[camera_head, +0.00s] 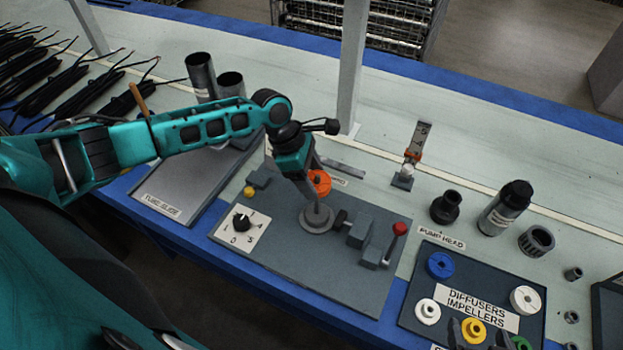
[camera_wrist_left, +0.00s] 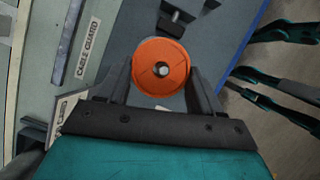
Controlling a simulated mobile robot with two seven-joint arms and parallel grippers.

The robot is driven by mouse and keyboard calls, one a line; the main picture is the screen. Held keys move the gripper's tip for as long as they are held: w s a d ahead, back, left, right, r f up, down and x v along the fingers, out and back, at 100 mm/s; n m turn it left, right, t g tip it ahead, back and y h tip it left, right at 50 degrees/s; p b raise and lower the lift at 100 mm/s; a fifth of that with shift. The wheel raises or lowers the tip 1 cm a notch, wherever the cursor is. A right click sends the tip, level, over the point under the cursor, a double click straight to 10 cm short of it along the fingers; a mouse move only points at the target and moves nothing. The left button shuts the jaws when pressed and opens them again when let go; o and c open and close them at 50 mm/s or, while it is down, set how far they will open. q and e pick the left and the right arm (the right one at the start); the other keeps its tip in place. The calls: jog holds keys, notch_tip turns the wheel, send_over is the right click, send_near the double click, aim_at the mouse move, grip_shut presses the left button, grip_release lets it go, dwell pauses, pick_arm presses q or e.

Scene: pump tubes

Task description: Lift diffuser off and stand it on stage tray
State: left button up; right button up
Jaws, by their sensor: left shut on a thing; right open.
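The orange diffuser (camera_head: 320,182) is a round disc above the grey round base (camera_head: 316,220) on the assembly plate. My left gripper (camera_wrist_left: 160,84) is shut on the orange diffuser, with one finger on each side of it. In the left wrist view the diffuser (camera_wrist_left: 161,62) shows a light grey shaft end in its centre hole. The stage tray (camera_head: 413,312), labelled for diffusers and impellers, holds blue, white, yellow and green parts at the lower right. My right gripper (camera_head: 480,334) shows only as dark fingertips at the bottom edge, open over the tray.
A dial (camera_head: 241,222) and a red-knobbed lever (camera_head: 399,230) stand on the plate either side of the base. A black pump head (camera_head: 445,207), a dark cylinder (camera_head: 505,207) and a ribbed ring (camera_head: 536,241) stand behind the tray. A white post (camera_head: 352,70) rises behind my left arm.

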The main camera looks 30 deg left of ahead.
aim_at(312, 180)
pick_arm(q)
jog(key=shift+r, duration=3.65)
